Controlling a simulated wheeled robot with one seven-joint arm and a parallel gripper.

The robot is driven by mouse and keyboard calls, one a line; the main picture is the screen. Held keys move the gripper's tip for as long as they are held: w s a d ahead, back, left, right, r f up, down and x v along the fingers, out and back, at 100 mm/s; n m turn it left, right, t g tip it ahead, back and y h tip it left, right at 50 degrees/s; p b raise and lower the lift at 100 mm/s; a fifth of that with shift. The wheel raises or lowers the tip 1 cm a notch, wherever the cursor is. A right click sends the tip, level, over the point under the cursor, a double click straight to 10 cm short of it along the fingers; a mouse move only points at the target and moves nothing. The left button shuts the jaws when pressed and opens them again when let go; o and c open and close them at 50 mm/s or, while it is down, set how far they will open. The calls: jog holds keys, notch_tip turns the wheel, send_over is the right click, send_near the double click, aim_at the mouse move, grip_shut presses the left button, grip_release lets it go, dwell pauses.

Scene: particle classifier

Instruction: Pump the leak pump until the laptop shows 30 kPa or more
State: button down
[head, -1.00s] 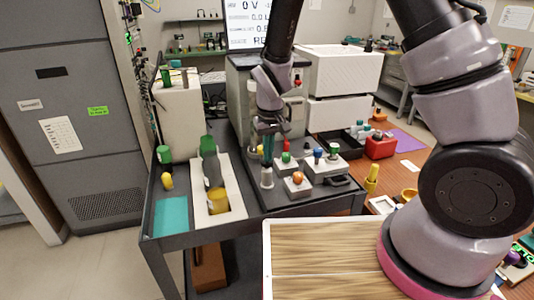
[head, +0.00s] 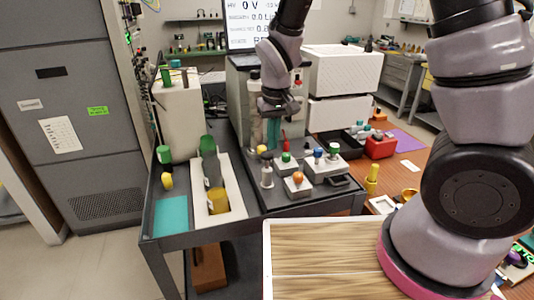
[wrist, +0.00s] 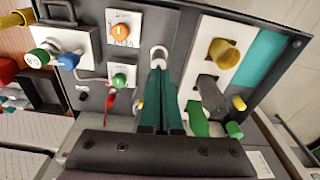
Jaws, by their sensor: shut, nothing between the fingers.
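My gripper (head: 272,143) hangs above the dark cart top with its teal fingers pointing down. In the wrist view the fingers (wrist: 160,80) lie together with nothing between them. A small upright grey metal cylinder (head: 267,176) stands just below them; its rounded end (wrist: 158,52) shows at the fingertips in the wrist view. It may be the leak pump, but no label is readable. I cannot tell whether the fingers touch it. The screen (head: 252,20) at the back shows 0 V and smaller lines; its top is cut off and I cannot read a kPa value.
Right of the cylinder stand boxes with an orange knob (head: 297,178), a green knob (head: 286,157) and a blue knob (head: 318,152). A white tray (head: 231,180) with a grey and yellow part lies left. A wooden board (head: 320,265) is in front.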

aim_at(268, 154)
jog(key=r, duration=0.5)
jog(key=shift+s+r, duration=0.1)
jog(key=shift+s, duration=0.1)
dwell(1.0)
jog(key=w, duration=0.1)
jog(key=w+f, duration=0.1)
jog(key=w+a, duration=0.1)
jog(key=shift+f, duration=0.3)
jog(key=shift+w+a+f, duration=0.1)
jog(key=shift+w+f, duration=0.1)
jog(key=shift+f, duration=1.55)
jog(key=shift+w+f, duration=0.2)
jog(key=shift+f, duration=1.55)
